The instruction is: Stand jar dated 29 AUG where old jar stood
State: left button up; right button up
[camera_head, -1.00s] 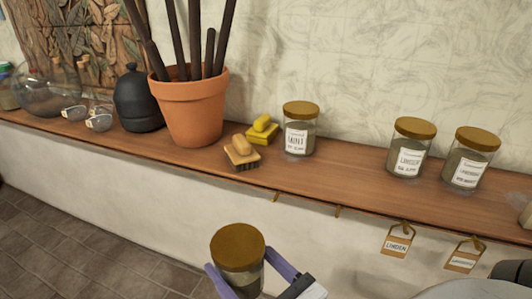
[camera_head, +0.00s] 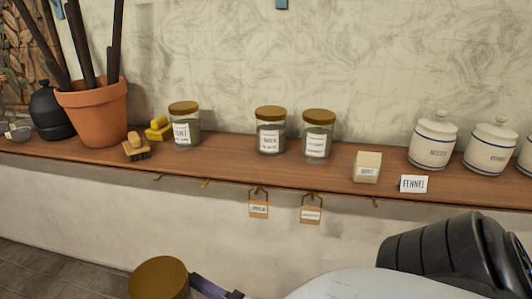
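My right gripper (camera_head: 172,290) is at the bottom edge, left of the middle. It is shut on a jar with a round brown lid (camera_head: 158,277), held in front of and below the shelf. That jar's label is out of view, and only one purple finger shows. On the shelf stand three glass jars with brown lids: one labelled something like MINT (camera_head: 185,128), a middle one (camera_head: 270,133) and a right one (camera_head: 318,137). Their dates are too small to read. My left gripper is not in view.
The wooden shelf (camera_head: 230,158) also carries a terracotta pot (camera_head: 95,115), a brush (camera_head: 135,148), a yellow block (camera_head: 158,130), a small labelled block (camera_head: 367,167), a FENNEL card (camera_head: 413,184) and white canisters (camera_head: 433,142). Tags (camera_head: 258,208) hang below. Shelf is bare between the left and middle jars.

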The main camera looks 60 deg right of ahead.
aim_at(228, 145)
jog(key=k, duration=0.35)
jog(key=z, duration=0.7)
